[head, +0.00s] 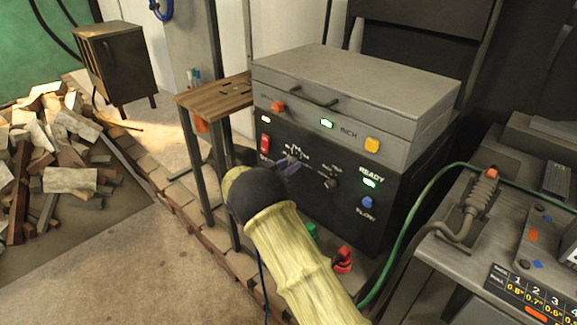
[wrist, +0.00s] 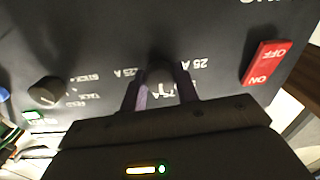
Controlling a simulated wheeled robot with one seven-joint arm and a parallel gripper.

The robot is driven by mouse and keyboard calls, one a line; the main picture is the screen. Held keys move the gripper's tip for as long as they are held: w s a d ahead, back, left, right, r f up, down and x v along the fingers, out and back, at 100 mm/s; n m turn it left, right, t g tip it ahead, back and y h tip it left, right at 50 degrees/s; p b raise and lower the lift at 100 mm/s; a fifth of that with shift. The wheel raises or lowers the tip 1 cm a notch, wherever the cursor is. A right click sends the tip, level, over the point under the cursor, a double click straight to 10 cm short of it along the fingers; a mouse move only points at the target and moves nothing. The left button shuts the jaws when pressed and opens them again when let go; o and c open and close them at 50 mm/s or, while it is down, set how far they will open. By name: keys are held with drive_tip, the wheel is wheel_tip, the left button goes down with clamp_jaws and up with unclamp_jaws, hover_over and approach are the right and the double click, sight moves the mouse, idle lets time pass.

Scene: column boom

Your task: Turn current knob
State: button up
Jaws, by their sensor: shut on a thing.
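The current knob (wrist: 160,74) is a small dark knob on the black front panel of the welder (head: 330,205). In the wrist view, which looks upside down, amp labels such as "25 A" and "75 A" surround it. My gripper (wrist: 161,86) has its two purplish fingers on either side of the knob and is shut on it. In the head view my gripper (head: 287,166) is at the panel's left part, and my yellow-sleeved arm hides some of the panel below. The knob's pointer direction cannot be made out.
A red ON/OFF switch (wrist: 265,62) is beside the current knob. A second black knob (wrist: 47,92) is on its other side. A green READY light (head: 370,183) and blue button (head: 367,202) are at the panel's right. A small wooden stand (head: 213,96) is at left.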

drive_tip(key=m+b, duration=0.2)
drive_tip(key=m, duration=0.3)
drive_tip(key=shift+f, duration=0.15)
drive_tip(key=shift+m+b, duration=0.9)
drive_tip(key=shift+m, duration=0.8)
drive_tip(key=o, duration=1)
drive_tip(key=shift+c, duration=0.2)
drive_tip(key=p+v, duration=0.2)
drive_tip(key=v, duration=1.5)
drive_tip(key=shift+a, duration=0.3)
